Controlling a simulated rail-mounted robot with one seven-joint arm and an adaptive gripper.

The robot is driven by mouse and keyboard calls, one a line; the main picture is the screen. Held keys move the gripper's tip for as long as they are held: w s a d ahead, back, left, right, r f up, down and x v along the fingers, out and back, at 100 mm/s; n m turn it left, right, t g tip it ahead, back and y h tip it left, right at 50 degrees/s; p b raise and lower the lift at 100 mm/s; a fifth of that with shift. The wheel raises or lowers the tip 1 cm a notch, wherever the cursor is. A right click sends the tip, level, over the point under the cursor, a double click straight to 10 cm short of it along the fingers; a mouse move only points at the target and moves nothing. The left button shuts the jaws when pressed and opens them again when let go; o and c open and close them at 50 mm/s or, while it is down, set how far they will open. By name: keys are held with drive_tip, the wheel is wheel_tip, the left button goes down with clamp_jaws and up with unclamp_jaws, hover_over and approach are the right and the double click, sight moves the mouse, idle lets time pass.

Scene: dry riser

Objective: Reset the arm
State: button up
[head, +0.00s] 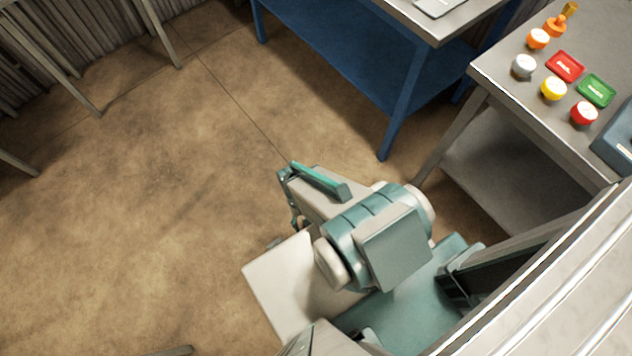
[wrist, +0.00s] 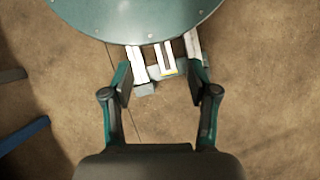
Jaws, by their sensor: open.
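My gripper (wrist: 161,84) is open in the wrist view, its two dark teal fingers spread apart with nothing held between them. Brown floor shows below and beyond the fingers. A round teal plate and some pale bars, which look like parts of my own body, show past the fingertips. In the head view my arm is folded close above my base, low in the middle of the picture. The gripper end there is mostly hidden behind the arm links, at their left side.
A blue-framed table (head: 340,45) stands at the top. Grey frame legs (head: 160,35) stand at the upper left. The floor (head: 130,220) at left is clear.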

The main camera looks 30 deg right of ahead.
drive_tip(key=shift+n+g+h, duration=0.4)
drive_tip(key=shift+n+g, duration=0.3)
drive_tip(key=shift+g, duration=0.1)
drive_tip(key=s, duration=0.3)
drive_tip(key=s+d+r, duration=0.1)
drive_tip(key=shift+s+r, duration=0.1)
drive_tip(key=shift+s, duration=0.15)
drive_tip(key=shift+r, duration=0.1)
wheel_tip(320, 180, up, 3)
drive_tip(key=p, duration=0.3)
